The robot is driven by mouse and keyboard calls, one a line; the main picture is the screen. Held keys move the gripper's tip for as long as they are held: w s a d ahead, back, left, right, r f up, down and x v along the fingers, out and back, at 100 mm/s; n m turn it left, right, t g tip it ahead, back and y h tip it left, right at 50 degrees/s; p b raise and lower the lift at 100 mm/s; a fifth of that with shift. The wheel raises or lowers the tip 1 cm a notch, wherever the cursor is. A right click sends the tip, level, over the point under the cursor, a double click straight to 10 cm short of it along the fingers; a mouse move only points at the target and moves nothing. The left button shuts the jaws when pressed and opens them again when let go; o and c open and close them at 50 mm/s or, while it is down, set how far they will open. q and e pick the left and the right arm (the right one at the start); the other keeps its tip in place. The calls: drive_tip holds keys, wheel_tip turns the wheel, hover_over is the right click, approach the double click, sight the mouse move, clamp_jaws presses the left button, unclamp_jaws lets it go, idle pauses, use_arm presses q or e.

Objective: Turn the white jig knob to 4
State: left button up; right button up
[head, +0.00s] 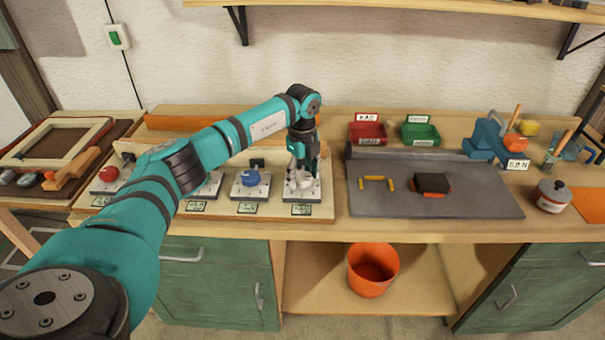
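The white jig knob (302,181) is on the rightmost of a row of light dial plates on the wooden board at the bench's left half. My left gripper (302,172) points down over this knob, with its fingers at or around it. The fingers hide much of the knob, and I cannot tell whether they are closed on it. The marks on its dial plate (308,194) are too small to read, so the knob's setting is unclear. My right gripper is not in the view.
A blue knob (251,178) sits just left of the white one, and a red knob (109,173) is at the far left. A grey mat (450,206) with yellow pieces and a black block lies to the right.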

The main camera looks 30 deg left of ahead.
use_arm(q)
drive_tip(key=c, duration=0.7)
